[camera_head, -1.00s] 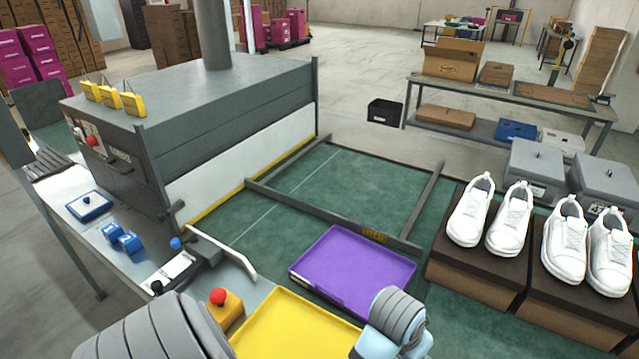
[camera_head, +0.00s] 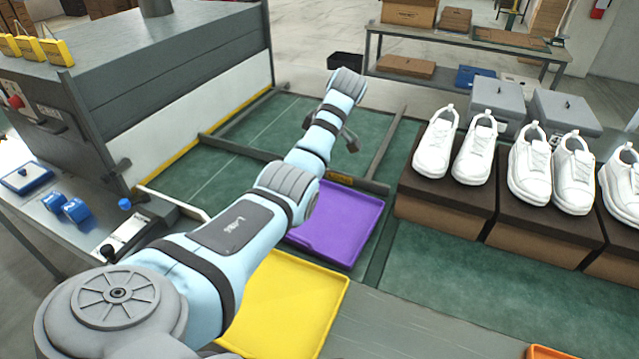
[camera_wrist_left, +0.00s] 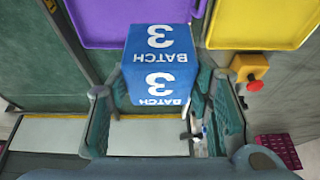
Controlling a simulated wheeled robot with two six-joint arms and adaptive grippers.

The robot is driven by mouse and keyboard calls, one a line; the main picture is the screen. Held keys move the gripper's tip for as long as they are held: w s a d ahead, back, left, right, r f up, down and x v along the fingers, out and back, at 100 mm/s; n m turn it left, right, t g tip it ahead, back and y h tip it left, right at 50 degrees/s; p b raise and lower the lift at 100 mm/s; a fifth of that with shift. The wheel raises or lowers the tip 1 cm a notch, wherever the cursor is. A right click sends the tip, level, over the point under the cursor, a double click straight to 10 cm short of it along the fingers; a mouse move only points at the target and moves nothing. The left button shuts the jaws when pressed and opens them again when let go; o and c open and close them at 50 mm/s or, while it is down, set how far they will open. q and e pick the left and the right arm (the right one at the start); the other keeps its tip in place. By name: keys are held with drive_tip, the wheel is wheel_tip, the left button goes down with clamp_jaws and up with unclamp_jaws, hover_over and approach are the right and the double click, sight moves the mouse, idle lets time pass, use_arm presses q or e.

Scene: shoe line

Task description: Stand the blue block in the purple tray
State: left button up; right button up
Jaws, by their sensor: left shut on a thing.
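My left gripper (camera_wrist_left: 158,100) is shut on the blue block (camera_wrist_left: 160,65) in the left wrist view. Two of its faces show white "BATCH 3" lettering, upside down in this view. The purple tray (camera_wrist_left: 130,38) is beyond the block there. In the head view the purple tray (camera_head: 352,222) lies on the green surface, partly covered by my left arm, and its visible floor is bare. Part of my left gripper (camera_head: 349,139) shows above the tray's far side; the held block is hidden there. My right gripper is not in view.
A yellow tray (camera_head: 290,310) lies nearer than the purple one. Two blue blocks (camera_head: 66,207) sit at the left by the grey machine (camera_head: 160,90). White shoes on brown boxes (camera_head: 450,205) stand to the right. A dark rail (camera_head: 365,185) runs behind the purple tray.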

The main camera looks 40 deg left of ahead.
use_arm(q)
wheel_tip(320, 180, down, 15)
drive_tip(key=b, duration=0.9)
wheel_tip(320, 180, down, 5)
drive_tip(key=shift+s+r+b, duration=0.1)
drive_tip(key=shift+b, duration=0.55)
drive_tip(key=o, duration=1.2)
drive_tip(key=p+v, duration=0.3)
drive_tip(key=v, duration=0.9)
drive_tip(key=shift+a+r, duration=0.1)
